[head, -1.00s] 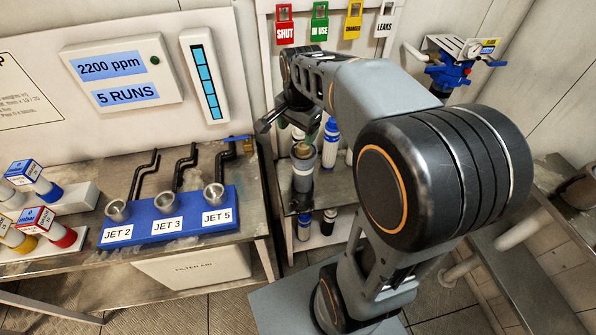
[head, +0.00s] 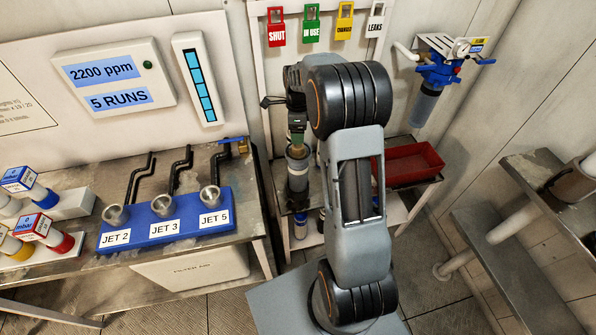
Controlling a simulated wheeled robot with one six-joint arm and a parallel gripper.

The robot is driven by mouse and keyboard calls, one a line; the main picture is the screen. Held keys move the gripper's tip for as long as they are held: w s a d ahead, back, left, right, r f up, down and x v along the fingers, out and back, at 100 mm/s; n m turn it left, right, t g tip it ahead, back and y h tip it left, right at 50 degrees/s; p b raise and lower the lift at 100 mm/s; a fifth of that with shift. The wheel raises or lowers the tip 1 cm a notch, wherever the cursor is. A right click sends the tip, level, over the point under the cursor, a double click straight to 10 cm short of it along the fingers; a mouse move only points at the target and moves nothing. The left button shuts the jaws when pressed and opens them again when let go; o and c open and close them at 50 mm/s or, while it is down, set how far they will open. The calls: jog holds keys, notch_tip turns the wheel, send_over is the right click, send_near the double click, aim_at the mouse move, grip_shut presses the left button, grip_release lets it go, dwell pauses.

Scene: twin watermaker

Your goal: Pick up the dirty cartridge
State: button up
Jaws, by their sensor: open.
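A dark grey cylinder with a pale band (head: 298,176) stands upright on the metal stand below my arm. A brownish top (head: 298,152) shows at its mouth; it may be the dirty cartridge, but it is too small to be sure. My gripper (head: 297,136) hangs just above this top, pointing down. The gripper is open. My wrist partly covers the view, so I cannot tell whether the fingers are around the top or only over it.
A red tray (head: 412,164) lies on the stand to the right of my arm. A blue-headed filter housing (head: 436,72) hangs on the wall above it. A blue block with several jet cups (head: 165,222) sits on the left bench. Coloured tags (head: 312,22) hang behind.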

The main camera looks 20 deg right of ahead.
jog(key=shift+s+f+p, duration=0.15)
jog(key=shift+f+p, duration=0.1)
jog(key=shift+f, duration=1.25)
jog(key=shift+s+f+p, duration=0.15)
jog(key=shift+f+p, duration=0.1)
jog(key=shift+f, duration=1.2)
jog(key=c, duration=0.9)
jog(key=shift+c, duration=0.3)
jog(key=shift+r, duration=0.1)
notch_tip(320, 180, up, 28)
